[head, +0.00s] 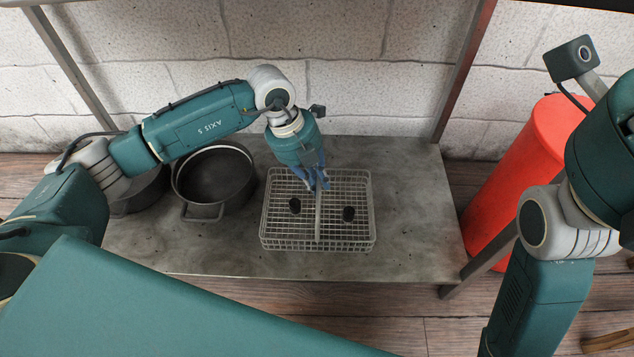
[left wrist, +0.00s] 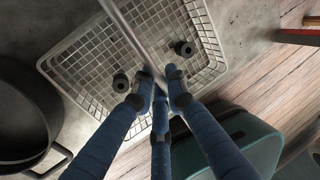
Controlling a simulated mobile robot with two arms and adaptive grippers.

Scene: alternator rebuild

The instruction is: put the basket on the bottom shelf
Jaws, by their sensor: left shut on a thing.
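The basket (head: 271,222) is a light wire-mesh box with a bar across its middle and two small dark parts inside. It is at or just above the grey bottom shelf (head: 415,215), right of the pots; I cannot tell whether it touches the shelf. My left gripper (head: 316,184) reaches down from above and its blue fingers are shut on the basket's middle bar. In the left wrist view the fingers (left wrist: 160,85) meet at the bar, with the basket's mesh (left wrist: 90,68) beyond them. My right arm shows at the right, but its fingers are out of view.
A dark pot (head: 215,178) stands left of the basket, with another dark pot (head: 142,195) partly hidden behind my left arm. An orange-red bin (head: 515,170) stands right of the shelf, beyond a shelf post (head: 465,70). Shelf surface is clear right of the basket.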

